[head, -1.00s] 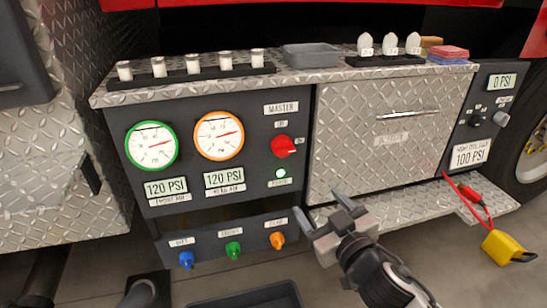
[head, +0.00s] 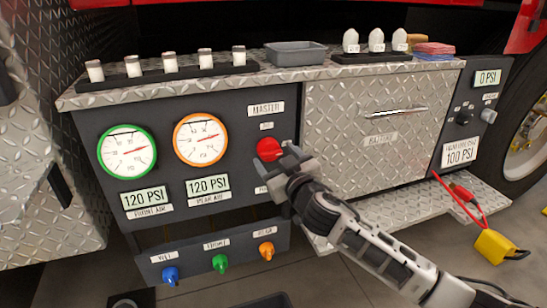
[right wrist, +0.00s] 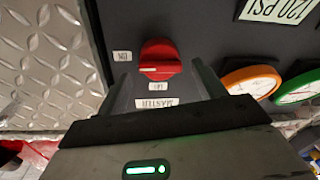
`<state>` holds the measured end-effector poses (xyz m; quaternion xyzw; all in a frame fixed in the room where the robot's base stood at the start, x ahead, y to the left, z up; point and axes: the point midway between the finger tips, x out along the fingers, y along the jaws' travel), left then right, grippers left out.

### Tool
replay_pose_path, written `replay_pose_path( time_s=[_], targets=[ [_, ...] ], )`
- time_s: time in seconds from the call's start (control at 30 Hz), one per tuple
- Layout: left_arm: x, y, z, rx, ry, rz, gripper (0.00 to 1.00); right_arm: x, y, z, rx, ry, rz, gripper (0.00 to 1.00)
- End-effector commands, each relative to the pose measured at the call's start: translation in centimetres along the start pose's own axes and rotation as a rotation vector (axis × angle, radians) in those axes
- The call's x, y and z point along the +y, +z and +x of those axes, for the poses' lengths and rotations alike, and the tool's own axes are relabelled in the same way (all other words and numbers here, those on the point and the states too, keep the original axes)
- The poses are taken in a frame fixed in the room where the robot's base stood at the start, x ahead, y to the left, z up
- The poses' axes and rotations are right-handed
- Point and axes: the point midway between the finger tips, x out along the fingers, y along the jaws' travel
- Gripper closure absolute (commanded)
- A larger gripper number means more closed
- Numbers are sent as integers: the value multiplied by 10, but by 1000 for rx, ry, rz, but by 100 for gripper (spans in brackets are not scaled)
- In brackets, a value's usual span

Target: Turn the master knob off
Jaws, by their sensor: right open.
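The red master knob (head: 268,150) sits on the dark panel, right of the orange-rimmed gauge and below the MASTER label (head: 266,108). In the right wrist view, upside down, the knob (right wrist: 158,57) has a white mark on its side towards the ON label (right wrist: 122,56); the OFF label (right wrist: 158,86) is on the MASTER side. My right gripper (head: 276,166) is open at the knob. In the right wrist view its fingers (right wrist: 162,78) lie either side of the knob, with gaps visible. My left gripper is out of view.
Two gauges (head: 127,151) (head: 200,139) and 120 PSI displays are left of the knob. Blue (head: 170,276), green (head: 220,263) and orange (head: 266,251) knobs are below. A diamond-plate drawer (head: 355,150) is right. A counter with small items runs above.

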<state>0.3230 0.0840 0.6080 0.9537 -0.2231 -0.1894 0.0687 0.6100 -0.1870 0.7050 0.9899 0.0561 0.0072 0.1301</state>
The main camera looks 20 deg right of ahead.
Motion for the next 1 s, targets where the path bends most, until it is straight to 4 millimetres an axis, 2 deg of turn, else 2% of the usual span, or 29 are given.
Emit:
replay_pose_path(
  time_s=[0.1, 0.2, 0.5, 0.63, 0.67, 1.0],
  targets=[
    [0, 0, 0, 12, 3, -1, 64, 0, 0, 14, 1, 0, -1, 31],
    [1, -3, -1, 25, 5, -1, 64, -1, 0, 19, 0, -1, 0, 31],
    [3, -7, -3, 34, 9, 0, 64, 0, 0, 20, 0, -1, 1, 31],
    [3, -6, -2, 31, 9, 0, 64, 0, 0, 20, 0, -1, 1, 67],
    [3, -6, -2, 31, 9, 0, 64, 0, 0, 20, 0, -1, 0, 71],
    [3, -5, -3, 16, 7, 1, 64, 1, -1, 20, -4, 1, -32, 71]
  ],
)
